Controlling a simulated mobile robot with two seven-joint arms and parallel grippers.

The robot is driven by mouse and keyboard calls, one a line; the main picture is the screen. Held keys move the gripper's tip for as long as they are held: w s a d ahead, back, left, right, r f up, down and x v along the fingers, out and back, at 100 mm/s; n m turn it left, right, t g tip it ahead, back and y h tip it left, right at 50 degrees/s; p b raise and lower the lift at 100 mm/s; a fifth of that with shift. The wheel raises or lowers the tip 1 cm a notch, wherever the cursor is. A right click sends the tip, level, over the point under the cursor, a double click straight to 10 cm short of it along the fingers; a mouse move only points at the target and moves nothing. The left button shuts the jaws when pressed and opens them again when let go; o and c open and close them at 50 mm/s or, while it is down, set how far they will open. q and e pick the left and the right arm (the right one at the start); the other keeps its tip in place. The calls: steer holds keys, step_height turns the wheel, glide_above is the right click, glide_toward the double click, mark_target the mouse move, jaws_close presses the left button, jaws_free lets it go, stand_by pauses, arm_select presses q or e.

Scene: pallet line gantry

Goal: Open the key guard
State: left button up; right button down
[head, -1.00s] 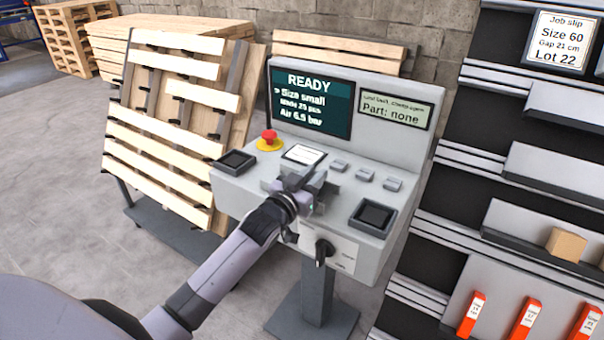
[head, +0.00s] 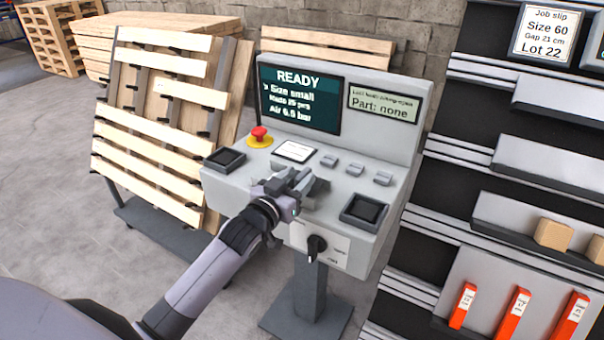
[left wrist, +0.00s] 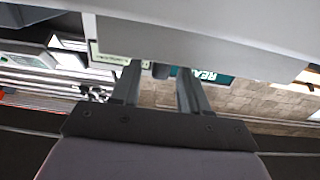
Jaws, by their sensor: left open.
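The grey console (head: 230,187) stands ahead, its sloped top facing me. My left gripper (head: 300,181) is open over the front middle of this top. In the left wrist view its two fingers (left wrist: 160,78) reach toward the grey console surface (left wrist: 200,45), with a small dark grey piece (left wrist: 160,70) showing between them. I cannot tell whether they touch it. No part is clearly readable as the key guard; my gripper hides part of the panel. A black rotary switch (head: 316,245) sits on the front face. My right gripper is not in view.
Shelving (head: 500,170) stands close on the right, pallets (head: 150,135) on the left. Floor is free at lower left.

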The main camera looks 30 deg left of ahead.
mark_target(297, 179)
arm_select(q)
steer(key=shift+s+a, duration=0.15)
steer(key=shift+s, duration=1.95)
